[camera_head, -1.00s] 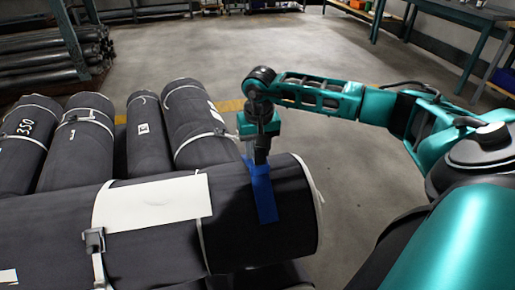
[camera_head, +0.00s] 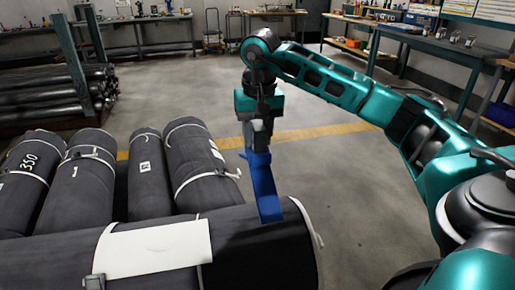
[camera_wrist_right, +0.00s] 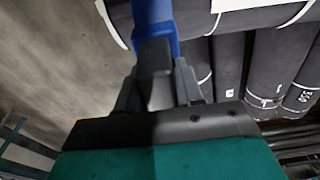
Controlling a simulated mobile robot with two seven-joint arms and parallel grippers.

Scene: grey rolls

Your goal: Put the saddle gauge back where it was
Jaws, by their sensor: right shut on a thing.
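The saddle gauge (camera_head: 264,188) is a blue bent strip in the head view, at the right end of the large dark roll (camera_head: 255,245) lying across the front. My right gripper (camera_head: 258,150) is shut on its upper end and points down. The gauge's lower end overlaps the roll's upper edge in the picture; I cannot tell whether it touches. In the right wrist view, the blue gauge (camera_wrist_right: 155,22) runs up from between the fingers of the right gripper (camera_wrist_right: 157,85). My left gripper is not in view.
Several dark rolls (camera_head: 88,180) with white straps lie behind the large roll at left. A white label (camera_head: 155,248) is on the large roll. A rack of dark pipes (camera_head: 60,90) stands at back left, benches (camera_head: 430,40) at the back. The floor between is clear.

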